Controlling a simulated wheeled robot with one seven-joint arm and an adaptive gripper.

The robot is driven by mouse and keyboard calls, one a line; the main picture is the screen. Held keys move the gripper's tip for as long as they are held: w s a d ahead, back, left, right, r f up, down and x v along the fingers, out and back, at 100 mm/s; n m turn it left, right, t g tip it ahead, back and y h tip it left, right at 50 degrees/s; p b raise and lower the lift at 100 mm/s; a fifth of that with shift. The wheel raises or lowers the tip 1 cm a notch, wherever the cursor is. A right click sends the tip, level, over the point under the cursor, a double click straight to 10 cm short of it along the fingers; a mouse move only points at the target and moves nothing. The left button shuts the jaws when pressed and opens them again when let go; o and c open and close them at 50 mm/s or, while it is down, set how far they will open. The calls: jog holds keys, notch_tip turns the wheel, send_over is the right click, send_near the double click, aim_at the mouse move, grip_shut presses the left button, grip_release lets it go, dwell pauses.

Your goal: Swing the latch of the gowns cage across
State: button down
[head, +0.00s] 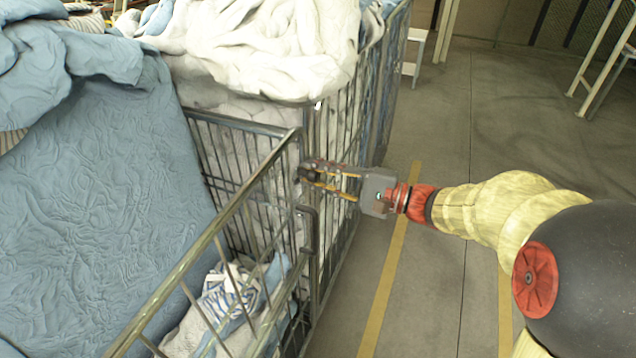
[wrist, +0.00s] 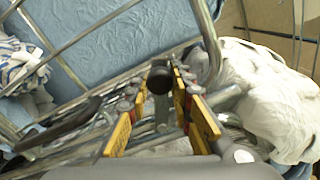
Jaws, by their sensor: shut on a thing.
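My gripper (head: 318,178) reaches in from the right to the corner of the front wire cage, beside its top rail. In the wrist view its yellow-sided fingers (wrist: 157,88) are shut on a round black knob (wrist: 160,77), the end of the latch. A short grey metal bar of the latch (wrist: 162,115) shows below the knob. In the head view the fingers mostly hide the knob. The front cage (head: 237,208) holds a big blue quilt (head: 95,190) and a striped cloth (head: 230,297). No label shows which cage is for gowns.
A second wire cage (head: 347,165), heaped with white cloth (head: 265,45), stands close behind the front one. A bent metal bar (head: 308,235) stands just below my gripper.

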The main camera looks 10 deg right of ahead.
jog(key=f+n+b, duration=0.1)
jog(key=b, duration=0.1)
jog(key=f+b, duration=0.1)
jog(key=b, duration=0.1)
jog(key=f+n+b, duration=0.1)
jog(key=b, duration=0.1)
jog(key=shift+s+a+n, duration=0.25)
jog(key=shift+s+n, duration=0.05)
jog(key=f+n+b, duration=0.1)
jog(key=n+b, duration=0.1)
jog(key=b, duration=0.2)
jog(key=shift+f, duration=0.15)
jog(key=shift+f+b, duration=0.1)
jog(key=shift+b, duration=0.25)
jog(key=c, duration=1.6)
grip_release()
jog(key=shift+c, duration=0.2)
jog(key=shift+o, duration=0.4)
jog(key=v, duration=1.2)
